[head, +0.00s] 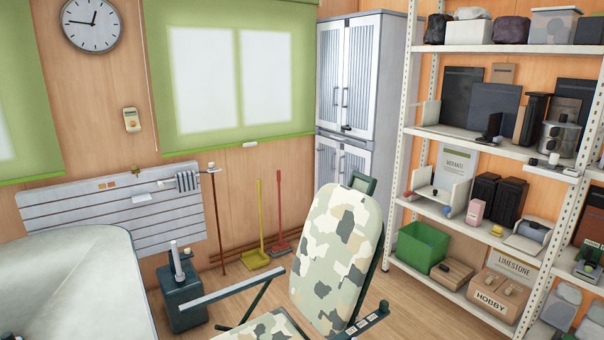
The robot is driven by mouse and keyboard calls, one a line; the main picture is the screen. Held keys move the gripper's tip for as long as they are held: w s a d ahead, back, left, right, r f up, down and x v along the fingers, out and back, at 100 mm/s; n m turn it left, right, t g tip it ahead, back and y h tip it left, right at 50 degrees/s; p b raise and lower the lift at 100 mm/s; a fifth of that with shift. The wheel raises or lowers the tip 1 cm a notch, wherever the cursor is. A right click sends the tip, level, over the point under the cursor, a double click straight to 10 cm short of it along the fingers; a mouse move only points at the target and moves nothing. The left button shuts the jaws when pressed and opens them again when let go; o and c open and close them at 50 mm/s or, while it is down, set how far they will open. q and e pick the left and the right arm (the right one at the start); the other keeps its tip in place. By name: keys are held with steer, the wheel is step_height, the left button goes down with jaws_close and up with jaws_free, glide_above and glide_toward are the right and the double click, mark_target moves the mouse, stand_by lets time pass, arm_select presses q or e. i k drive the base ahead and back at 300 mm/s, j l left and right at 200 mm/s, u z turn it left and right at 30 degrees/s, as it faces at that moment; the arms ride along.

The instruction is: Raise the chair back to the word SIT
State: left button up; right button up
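The chair back (338,262) is a camouflage-padded panel at bottom centre. It stands fairly upright with a slight tilt, its top toward the right. A dark green headpiece (362,183) shows behind its top. Part of the camouflage seat (266,328) shows at the lower edge, with a pale armrest (232,287) on a dark frame to the left. A dark bar with small light marks (368,322) runs beside the back's lower right; the word SIT cannot be read on it. Neither of my grippers shows clearly in the head view.
A large pale rounded surface (70,285) fills the lower left. A dark green box (184,295) stands beside it. A broom (257,255) and a red-handled tool (280,240) lean on the wall. A white shelf rack (470,140) with boxes stands right, next to a grey cabinet (346,90).

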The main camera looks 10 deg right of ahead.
mark_target(341, 247)
steer(key=i+l+u, duration=0.3)
steer(key=l, duration=0.15)
steer(key=l+u, duration=0.3)
steer(key=l, duration=0.2)
steer(key=i+l+u, duration=0.25)
steer(key=l, duration=0.3)
steer(key=l+u, duration=0.3)
steer(key=l, duration=0.25)
